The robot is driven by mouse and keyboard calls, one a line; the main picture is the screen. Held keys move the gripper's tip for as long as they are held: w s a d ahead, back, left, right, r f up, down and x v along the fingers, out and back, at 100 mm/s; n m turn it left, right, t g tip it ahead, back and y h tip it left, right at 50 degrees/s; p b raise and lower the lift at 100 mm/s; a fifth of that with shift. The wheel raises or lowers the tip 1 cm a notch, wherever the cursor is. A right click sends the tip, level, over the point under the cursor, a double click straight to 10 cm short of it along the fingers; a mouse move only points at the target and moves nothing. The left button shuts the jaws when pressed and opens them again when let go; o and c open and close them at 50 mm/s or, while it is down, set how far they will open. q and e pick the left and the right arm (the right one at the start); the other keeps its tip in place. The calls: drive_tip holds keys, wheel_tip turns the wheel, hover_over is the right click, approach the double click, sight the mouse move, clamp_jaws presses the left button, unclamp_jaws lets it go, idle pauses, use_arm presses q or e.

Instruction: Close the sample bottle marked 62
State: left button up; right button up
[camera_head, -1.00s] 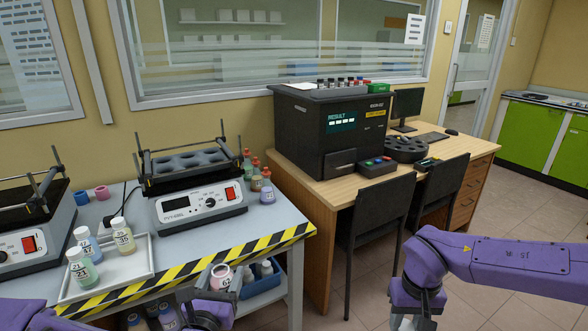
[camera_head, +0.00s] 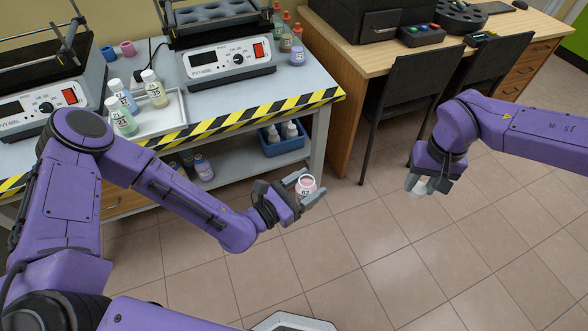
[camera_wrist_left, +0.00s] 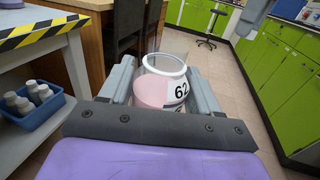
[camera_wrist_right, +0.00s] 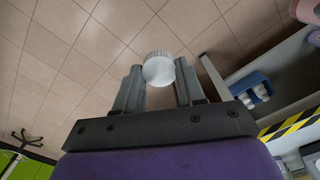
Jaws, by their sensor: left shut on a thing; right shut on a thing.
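The sample bottle marked 62 (camera_head: 306,185) is a clear, open-topped bottle with pink contents and a white label. My left gripper (camera_head: 305,191) is shut on it and holds it upright in the air in front of the bench. In the left wrist view the bottle (camera_wrist_left: 161,85) stands between the fingers, with its open mouth up. My right gripper (camera_head: 417,185) is shut on a white cap (camera_head: 420,188), held in the air to the right of the bottle and apart from it. The round cap also shows between the fingertips in the right wrist view (camera_wrist_right: 158,70).
The bench has a striped front edge (camera_head: 240,117), with a white tray (camera_head: 173,118) of several closed bottles. A blue bin (camera_head: 284,147) with white-capped bottles sits on the lower shelf. Chairs (camera_head: 395,85) stand at the wooden desk. The space between my grippers is clear.

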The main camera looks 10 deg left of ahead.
idle(0.3)
drive_tip(key=shift+s+a, duration=0.1)
drive_tip(key=shift+a, duration=0.3)
drive_tip(key=w+a+r+n, duration=0.1)
drive_tip(key=a+r, duration=0.2)
drive_tip(key=a, duration=0.9)
wheel_tip(320, 180, up, 4)
drive_tip(key=m, duration=0.5)
hover_over(308, 176)
drive_tip(key=shift+f, duration=0.2)
drive_tip(key=shift+a+r+m, duration=0.15)
drive_tip(key=shift+r+m, duration=0.15)
drive_tip(key=shift+m, duration=0.3)
drive_tip(key=shift+d+m, duration=0.25)
drive_tip(key=shift+m, duration=0.25)
drive_tip(key=shift+a, duration=0.1)
drive_tip(key=shift+f, duration=2.05)
